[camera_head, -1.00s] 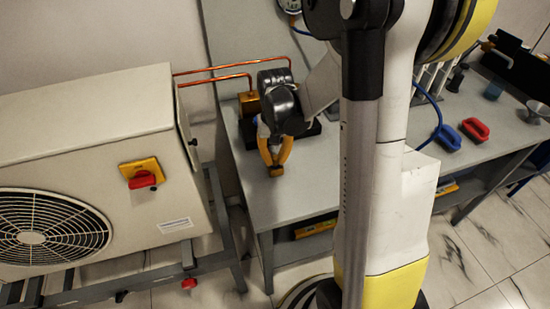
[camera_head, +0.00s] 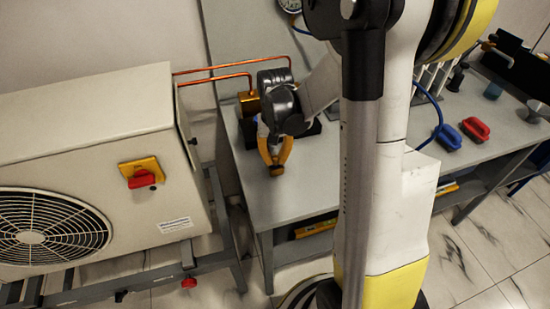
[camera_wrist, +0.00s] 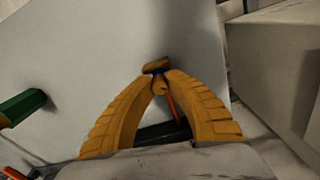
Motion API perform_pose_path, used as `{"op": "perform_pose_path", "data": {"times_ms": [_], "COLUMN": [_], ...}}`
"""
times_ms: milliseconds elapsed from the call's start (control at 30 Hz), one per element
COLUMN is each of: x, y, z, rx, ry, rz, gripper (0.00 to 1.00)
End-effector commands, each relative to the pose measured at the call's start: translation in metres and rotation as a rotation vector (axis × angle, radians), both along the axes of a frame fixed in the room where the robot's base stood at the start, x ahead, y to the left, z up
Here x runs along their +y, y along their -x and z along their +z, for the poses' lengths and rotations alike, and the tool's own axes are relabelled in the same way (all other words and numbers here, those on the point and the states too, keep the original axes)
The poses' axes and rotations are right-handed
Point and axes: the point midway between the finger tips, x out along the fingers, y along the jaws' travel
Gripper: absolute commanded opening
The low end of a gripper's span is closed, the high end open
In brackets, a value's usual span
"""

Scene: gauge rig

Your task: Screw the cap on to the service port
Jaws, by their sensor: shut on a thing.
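My gripper (camera_head: 275,161) has orange-yellow fingers and points down over the front part of the grey bench. Its fingertips meet on a small brass-coloured cap (camera_head: 276,171). In the wrist view, my gripper (camera_wrist: 159,82) is closed at the tips, and the cap (camera_wrist: 156,66) sticks out beyond them. The cap is seen side on, so its opening does not show. The service port cannot be made out with certainty. A small dark fitting (camera_head: 193,141) shows on the right side of the outdoor unit, apart from my gripper.
The cream outdoor unit (camera_head: 85,115) stands left of the bench (camera_head: 300,205), with a gap between them. Copper pipes (camera_head: 230,76) run from it to a brass block (camera_head: 249,104) behind my gripper. Blue and red handles (camera_head: 475,129) lie at right. A green handle (camera_wrist: 22,107) shows in the wrist view.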

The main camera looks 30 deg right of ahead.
Motion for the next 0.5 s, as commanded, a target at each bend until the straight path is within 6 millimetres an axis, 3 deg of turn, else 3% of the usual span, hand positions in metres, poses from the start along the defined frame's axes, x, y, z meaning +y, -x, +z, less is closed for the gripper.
{"op": "perform_pose_path", "data": {"times_ms": [233, 500], "x": [0.0, 0.0], "y": [-0.0001, -0.0001], "z": [-0.0004, 0.0], "rx": [0.0, 0.0], "ry": [0.0, 0.0], "rz": [-0.344, -0.403], "gripper": [0.0, 0.0]}}
